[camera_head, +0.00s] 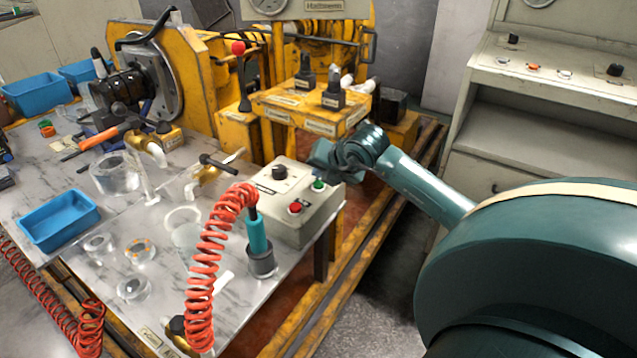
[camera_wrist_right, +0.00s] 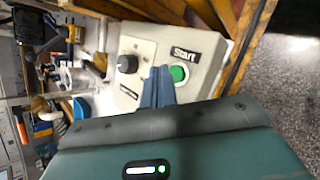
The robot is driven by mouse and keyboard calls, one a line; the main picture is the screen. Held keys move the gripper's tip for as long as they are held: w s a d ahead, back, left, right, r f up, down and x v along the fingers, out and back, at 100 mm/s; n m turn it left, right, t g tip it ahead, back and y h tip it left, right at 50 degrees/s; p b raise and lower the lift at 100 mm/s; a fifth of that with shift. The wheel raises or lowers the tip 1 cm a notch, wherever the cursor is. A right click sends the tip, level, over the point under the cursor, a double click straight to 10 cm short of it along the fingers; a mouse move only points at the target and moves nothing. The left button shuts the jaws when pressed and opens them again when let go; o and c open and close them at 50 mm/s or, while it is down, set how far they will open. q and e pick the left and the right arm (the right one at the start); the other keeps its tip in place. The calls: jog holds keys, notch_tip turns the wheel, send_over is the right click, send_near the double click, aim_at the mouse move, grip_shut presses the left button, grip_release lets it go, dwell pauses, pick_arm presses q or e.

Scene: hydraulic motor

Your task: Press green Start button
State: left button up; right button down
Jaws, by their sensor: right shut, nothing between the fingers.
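The green Start button (camera_head: 318,184) sits on top of a beige control box (camera_head: 308,219), beside a red button (camera_head: 295,208) and a black knob (camera_head: 279,172). In the right wrist view the green button (camera_wrist_right: 178,73) shows under a "Start" label (camera_wrist_right: 186,54). My right gripper (camera_head: 322,160) is shut and empty, at the far edge of the box close to the green button. In the wrist view its blue-grey fingertips (camera_wrist_right: 158,72) are just beside the button; I cannot tell whether they touch it. My left gripper is not in view.
A red coiled hose (camera_head: 208,262) and a teal-handled tool in a grey cup (camera_head: 262,262) stand left of the box. The metal table (camera_head: 150,225) holds blue bins (camera_head: 60,222) and glass parts. Yellow machinery (camera_head: 195,80) stands behind.

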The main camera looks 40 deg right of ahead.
aim_at(321, 186)
dwell(0.4)
jog(key=shift+f+b, duration=0.45)
jog(key=shift+b, duration=0.05)
jog(key=shift+f+b, duration=0.4)
dwell(0.4)
jog(key=shift+r, duration=0.15)
dwell(0.3)
jog(key=shift+r+p, duration=0.5)
jog(key=shift+r, duration=0.15)
jog(key=shift+r+p, duration=1.65)
jog(key=shift+r, duration=0.9)
